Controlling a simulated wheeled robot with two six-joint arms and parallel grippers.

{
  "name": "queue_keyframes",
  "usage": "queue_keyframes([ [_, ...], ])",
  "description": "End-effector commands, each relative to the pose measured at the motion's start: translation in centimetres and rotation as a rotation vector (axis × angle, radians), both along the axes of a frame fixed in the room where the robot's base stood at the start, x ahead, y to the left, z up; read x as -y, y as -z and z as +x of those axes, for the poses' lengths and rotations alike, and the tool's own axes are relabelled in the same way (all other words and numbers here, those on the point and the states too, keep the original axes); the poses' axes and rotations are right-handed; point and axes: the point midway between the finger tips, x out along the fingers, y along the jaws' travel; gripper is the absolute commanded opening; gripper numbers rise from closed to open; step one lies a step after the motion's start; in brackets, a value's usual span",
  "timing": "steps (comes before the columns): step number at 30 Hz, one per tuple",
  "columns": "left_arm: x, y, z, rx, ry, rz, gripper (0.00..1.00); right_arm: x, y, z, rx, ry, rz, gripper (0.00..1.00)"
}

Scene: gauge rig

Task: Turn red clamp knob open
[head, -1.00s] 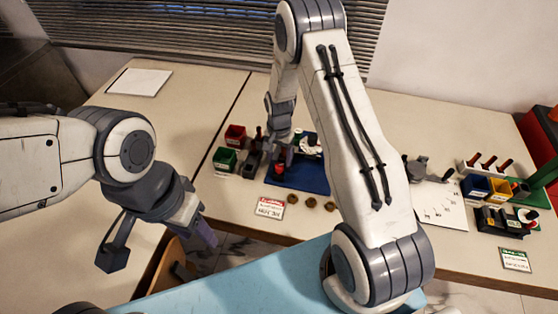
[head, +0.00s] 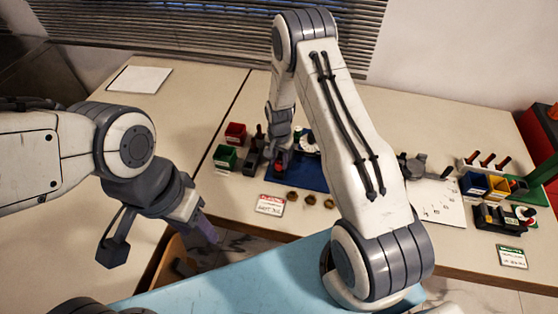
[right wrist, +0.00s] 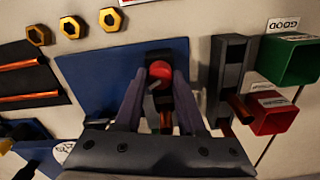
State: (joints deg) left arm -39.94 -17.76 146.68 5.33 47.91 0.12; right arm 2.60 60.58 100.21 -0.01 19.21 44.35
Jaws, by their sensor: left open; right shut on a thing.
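The red clamp knob (right wrist: 160,71) shows in the right wrist view, on a dark clamp over the blue mat (right wrist: 95,75). It also shows small in the head view (head: 280,168), partly hidden by my right gripper (head: 277,158). In the right wrist view the fingers of my right gripper (right wrist: 158,88) stand on either side of the knob and are shut on it. My left gripper (head: 160,248) is open and empty in the head view, in front of the table's near edge, far from the knob.
A green bin (head: 225,157) and a red bin (head: 236,133) stand left of the mat. Brass hex nuts (head: 311,199) and a red-and-white card (head: 270,205) lie in front. Further right are a white sheet (head: 440,203) and several small bins. The left table is mostly clear.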

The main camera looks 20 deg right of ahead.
Motion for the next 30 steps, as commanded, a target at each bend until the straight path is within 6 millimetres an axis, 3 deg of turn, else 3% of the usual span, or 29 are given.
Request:
queue_keyframes([
  [11,0.0,1.2,0.0,0.0,0.001,0.0,0.5,0.0,0.1,0.1,0.001,-0.162,0.0,0.0],
  [30,0.0,3.7,0.0,0.0,0.002,0.0,0.5,0.0,0.0,0.1,0.002,-0.741,-0.001,0.0],
])
